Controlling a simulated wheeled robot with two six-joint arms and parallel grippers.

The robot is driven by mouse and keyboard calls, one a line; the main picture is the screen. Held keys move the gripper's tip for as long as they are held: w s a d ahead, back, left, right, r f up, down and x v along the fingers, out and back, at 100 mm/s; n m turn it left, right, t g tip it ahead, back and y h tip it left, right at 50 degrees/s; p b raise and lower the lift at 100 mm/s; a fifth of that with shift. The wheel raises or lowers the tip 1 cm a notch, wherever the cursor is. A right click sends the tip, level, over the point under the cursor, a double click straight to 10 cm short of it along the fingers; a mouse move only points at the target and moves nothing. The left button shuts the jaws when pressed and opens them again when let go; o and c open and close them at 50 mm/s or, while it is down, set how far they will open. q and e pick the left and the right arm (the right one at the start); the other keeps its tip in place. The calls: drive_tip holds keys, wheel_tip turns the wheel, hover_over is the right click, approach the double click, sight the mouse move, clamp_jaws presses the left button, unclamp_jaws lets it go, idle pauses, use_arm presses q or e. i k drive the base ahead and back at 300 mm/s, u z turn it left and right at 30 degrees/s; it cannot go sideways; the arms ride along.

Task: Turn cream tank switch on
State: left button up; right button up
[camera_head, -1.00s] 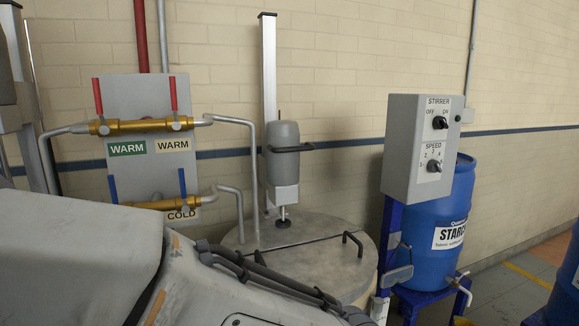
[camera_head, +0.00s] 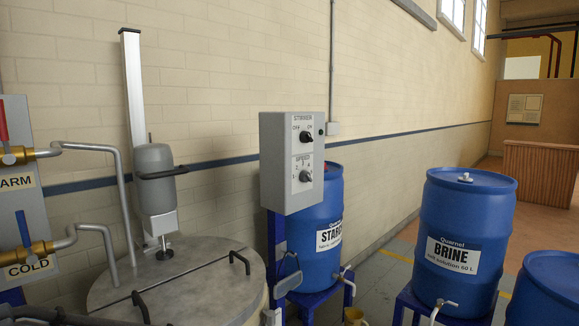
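The cream tank (camera_head: 245,266) stands at the lower left, with a grey lid in two halves and a stirrer motor (camera_head: 155,180) on a post above it. To its right is a grey control box (camera_head: 270,165) labelled STIRRER. Its upper black knob (camera_head: 306,136) sits between OFF and ON marks; I cannot clearly tell which one it points at. Below it is a SPEED knob (camera_head: 305,176). A dark piece of one of my arms shows at the bottom left edge. Neither gripper is in view.
Gold valves (camera_head: 18,156) and pipes are at the left. A blue starch drum (camera_head: 318,235) stands behind the control box. A blue brine drum (camera_head: 465,215) and another blue drum (camera_head: 548,290) are at the right. Floor shows between the drums.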

sight(305, 136)
drive_tip(key=z, duration=0.15)
drive_tip(key=k, duration=0.45)
drive_tip(key=z, duration=1.35)
drive_tip(key=i, duration=0.7)
drive_tip(key=u, duration=0.75)
drive_tip(key=i, duration=0.65)
drive_tip(key=u, duration=0.6)
